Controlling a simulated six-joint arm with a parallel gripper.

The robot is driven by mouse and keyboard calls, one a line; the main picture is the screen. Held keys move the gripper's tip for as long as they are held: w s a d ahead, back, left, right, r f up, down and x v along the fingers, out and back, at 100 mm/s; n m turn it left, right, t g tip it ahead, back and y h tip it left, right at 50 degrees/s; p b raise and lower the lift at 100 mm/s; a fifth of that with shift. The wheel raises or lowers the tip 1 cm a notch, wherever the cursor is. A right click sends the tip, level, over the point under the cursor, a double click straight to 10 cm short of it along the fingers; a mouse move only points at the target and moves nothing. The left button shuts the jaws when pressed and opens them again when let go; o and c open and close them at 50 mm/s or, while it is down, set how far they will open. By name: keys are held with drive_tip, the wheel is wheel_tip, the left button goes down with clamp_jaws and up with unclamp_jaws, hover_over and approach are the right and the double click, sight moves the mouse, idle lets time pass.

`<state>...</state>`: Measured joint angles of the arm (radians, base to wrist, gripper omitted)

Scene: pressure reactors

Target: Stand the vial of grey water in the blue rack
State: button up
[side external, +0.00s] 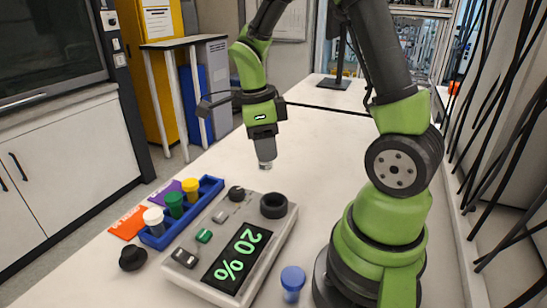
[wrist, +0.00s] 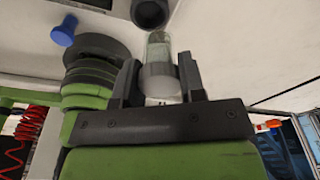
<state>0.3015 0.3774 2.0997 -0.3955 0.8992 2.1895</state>
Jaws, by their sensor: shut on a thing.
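My gripper (side external: 264,136) is shut on a small clear vial of greyish liquid (side external: 266,153) and holds it upright in the air, above and beyond the far end of the grey device. In the wrist view the vial (wrist: 159,58) sits between the two dark fingers of my gripper (wrist: 159,78), with a pale grey part at the fingers. The blue rack (side external: 217,183) lies left of the device, lower than the vial and apart from it. It carries white, green and yellow pieces in a row; the rack's far end shows bare blue.
The grey device (side external: 282,232) with a "20 %" display, knobs and buttons stands beside the rack. A blue-topped piece (side external: 292,280) stands near my base. A black knob-like piece (side external: 133,257) and orange (side external: 129,224) and purple labels lie left.

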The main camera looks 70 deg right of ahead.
drive_tip(key=shift+w+d+f+n+t+h, duration=0.1)
drive_tip(key=shift+w+d+f+n+t, duration=0.4)
drive_tip(key=shift+w+f+n, duration=1.9)
drive_tip(key=shift+w+d+f+n+t+h, duration=0.1)
drive_tip(key=shift+w+d+f+n+t, duration=0.65)
drive_tip(key=shift+w+n, duration=2.9)
drive_tip(key=shift+w+d+f+n+t+h, duration=0.1)
drive_tip(key=shift+w+d+f+n, duration=0.25)
drive_tip(key=shift+w+f+n, duration=2.15)
drive_tip(key=shift+w+r+n, duration=0.35)
drive_tip(key=shift+w+r, duration=0.1)
drive_tip(key=shift+w, duration=0.25)
drive_tip(key=shift+f, duration=1.35)
drive_tip(key=shift+f, duration=0.3)
drive_tip(key=o, duration=1.5)
drive_tip(key=shift+o, duration=0.2)
